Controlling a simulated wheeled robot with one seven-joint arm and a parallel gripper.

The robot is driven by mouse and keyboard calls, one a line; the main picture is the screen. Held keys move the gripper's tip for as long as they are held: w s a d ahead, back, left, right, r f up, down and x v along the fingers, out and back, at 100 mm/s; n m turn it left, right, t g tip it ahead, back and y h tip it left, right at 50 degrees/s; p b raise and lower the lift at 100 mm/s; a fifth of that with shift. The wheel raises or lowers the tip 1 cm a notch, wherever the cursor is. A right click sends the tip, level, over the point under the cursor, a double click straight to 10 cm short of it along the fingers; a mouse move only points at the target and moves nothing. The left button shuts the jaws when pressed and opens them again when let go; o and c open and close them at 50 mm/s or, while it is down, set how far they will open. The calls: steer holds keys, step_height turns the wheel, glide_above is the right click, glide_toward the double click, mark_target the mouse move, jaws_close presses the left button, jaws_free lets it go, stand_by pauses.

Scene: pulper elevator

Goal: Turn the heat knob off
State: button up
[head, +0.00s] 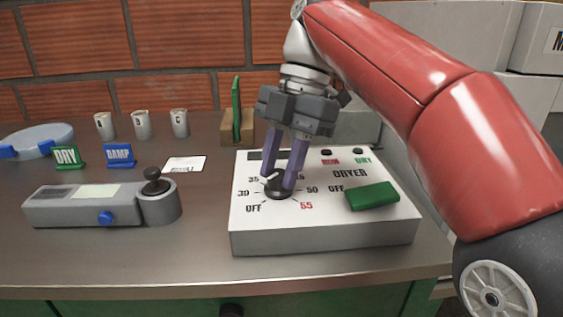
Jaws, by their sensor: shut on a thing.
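The heat knob (278,192) is a black dial on the left of the white dryer box (325,240). Marks around it read OFF, 30, 35, 50 and a red 55; one mark at the top is partly hidden by my gripper. My gripper (280,184) comes down from above, with its two purple-grey fingers on either side of the knob, shut on it. The knob's pointer looks light and seems to slant toward the upper left, but the fingers partly cover it, so its exact setting is unclear.
A green switch (372,196) is on the dryer's right side. A grey meter (100,205) with a black knob stands at left. DRY (66,157) and DAMP (119,156) signs, a card (185,164) and cups (142,125) are behind. My red arm fills the right.

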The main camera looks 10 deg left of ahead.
stand_by(0.4)
steer(key=o, duration=1)
